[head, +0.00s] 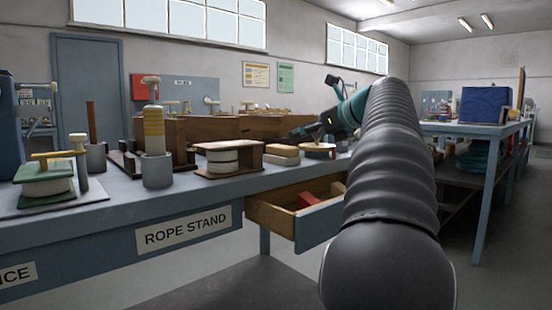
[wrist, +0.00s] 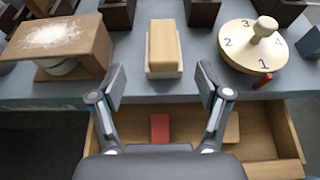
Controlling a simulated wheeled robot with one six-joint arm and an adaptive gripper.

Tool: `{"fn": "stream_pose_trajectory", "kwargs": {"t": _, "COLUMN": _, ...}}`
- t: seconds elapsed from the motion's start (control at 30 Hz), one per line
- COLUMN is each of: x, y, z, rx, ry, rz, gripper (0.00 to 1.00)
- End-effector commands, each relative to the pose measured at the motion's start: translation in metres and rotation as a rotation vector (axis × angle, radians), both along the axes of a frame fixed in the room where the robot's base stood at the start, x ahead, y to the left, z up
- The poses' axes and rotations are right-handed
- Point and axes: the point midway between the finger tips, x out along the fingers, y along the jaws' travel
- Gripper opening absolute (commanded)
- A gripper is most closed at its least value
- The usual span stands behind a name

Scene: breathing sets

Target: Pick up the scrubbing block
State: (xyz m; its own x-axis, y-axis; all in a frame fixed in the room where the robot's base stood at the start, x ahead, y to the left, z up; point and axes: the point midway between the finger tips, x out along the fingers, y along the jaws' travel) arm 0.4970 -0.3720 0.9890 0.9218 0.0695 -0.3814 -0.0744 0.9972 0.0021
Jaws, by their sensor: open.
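A tan wooden block with a pale lower layer, which looks like the scrubbing block (wrist: 163,45), lies on the blue-grey bench between the fingers' line of view in the wrist view. It also shows in the head view (head: 281,153), near the bench's front edge. My gripper (wrist: 161,84) is open and empty, its two fingers spread on either side of the block's line and short of it. The block's far end and underside are partly hidden.
Left of the block stands a brown stand with a powdery top (wrist: 62,38); right is a round numbered disc with a knob (wrist: 256,45). Dark boxes stand behind. Below the bench edge, an open wooden drawer (wrist: 260,148) holds a red block (wrist: 160,128) and a tan piece.

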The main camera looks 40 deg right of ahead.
Motion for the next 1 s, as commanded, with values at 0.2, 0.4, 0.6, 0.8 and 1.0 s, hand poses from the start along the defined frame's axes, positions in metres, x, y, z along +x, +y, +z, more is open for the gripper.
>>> {"fn": "stream_pose_trajectory", "kwargs": {"t": 0.2, "x": 0.037, "y": 0.003, "z": -0.017, "rx": -0.001, "ry": 0.002, "rz": 0.003, "gripper": 0.76}}
{"fn": "stream_pose_trajectory", "kwargs": {"t": 0.4, "x": 0.053, "y": 0.005, "z": -0.023, "rx": -0.001, "ry": 0.001, "rz": 0.003, "gripper": 0.76}}
{"fn": "stream_pose_trajectory", "kwargs": {"t": 0.6, "x": 0.062, "y": 0.005, "z": -0.029, "rx": 0.0, "ry": 0.002, "rz": 0.004, "gripper": 0.76}}
{"fn": "stream_pose_trajectory", "kwargs": {"t": 0.8, "x": 0.086, "y": 0.005, "z": -0.043, "rx": -0.002, "ry": 0.002, "rz": 0.006, "gripper": 0.76}}
{"fn": "stream_pose_trajectory", "kwargs": {"t": 1.0, "x": 0.101, "y": 0.006, "z": -0.047, "rx": -0.003, "ry": 0.001, "rz": 0.004, "gripper": 0.76}}
